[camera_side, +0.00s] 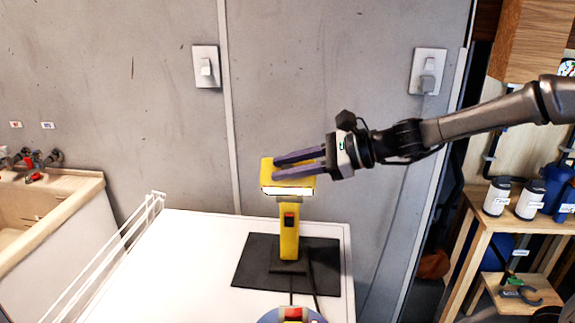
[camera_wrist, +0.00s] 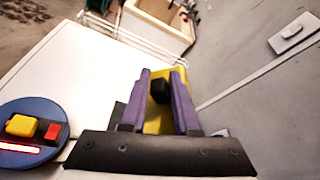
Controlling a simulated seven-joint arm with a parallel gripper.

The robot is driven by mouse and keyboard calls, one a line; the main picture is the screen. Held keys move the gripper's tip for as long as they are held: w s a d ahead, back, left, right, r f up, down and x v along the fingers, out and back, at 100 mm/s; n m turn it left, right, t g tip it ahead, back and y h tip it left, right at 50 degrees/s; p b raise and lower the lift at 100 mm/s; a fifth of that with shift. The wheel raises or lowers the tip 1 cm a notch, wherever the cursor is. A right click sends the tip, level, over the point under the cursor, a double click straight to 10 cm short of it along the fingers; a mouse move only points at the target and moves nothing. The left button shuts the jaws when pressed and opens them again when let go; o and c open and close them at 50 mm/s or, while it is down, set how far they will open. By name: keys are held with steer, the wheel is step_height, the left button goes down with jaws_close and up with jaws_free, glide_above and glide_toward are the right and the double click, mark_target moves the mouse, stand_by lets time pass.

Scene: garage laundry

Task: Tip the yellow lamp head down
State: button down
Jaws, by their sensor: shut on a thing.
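The yellow lamp head (camera_side: 287,189) sits on top of an upright yellow post (camera_side: 289,238) with a red and black switch. A white strip runs along its front edge. My gripper (camera_side: 277,167) reaches in from the right, its two purple fingers lying at the lamp head. In the wrist view the lamp head (camera_wrist: 157,121) shows between the fingers of my gripper (camera_wrist: 161,74), with a dark block on it. The fingers are shut on the lamp head. The exact contact faces are partly hidden.
The lamp stands on a black mat (camera_side: 253,277) on a white table (camera_side: 190,260). A blue round base with yellow and red parts (camera_wrist: 37,128) is near the front. A wire rail edges the left side. A grey wall (camera_side: 300,80) rises behind.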

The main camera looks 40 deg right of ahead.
steer(key=shift+f, duration=0.5)
steer(key=c, duration=0.8)
jaws_free()
steer(key=shift+o, duration=0.2)
steer(key=shift+d, duration=0.1)
steer(key=shift+s+d+r, duration=0.3)
steer(key=shift+s, duration=0.05)
steer(key=v, duration=1.3)
steer(key=shift+a+r, duration=0.2)
steer(key=shift+r, duration=0.05)
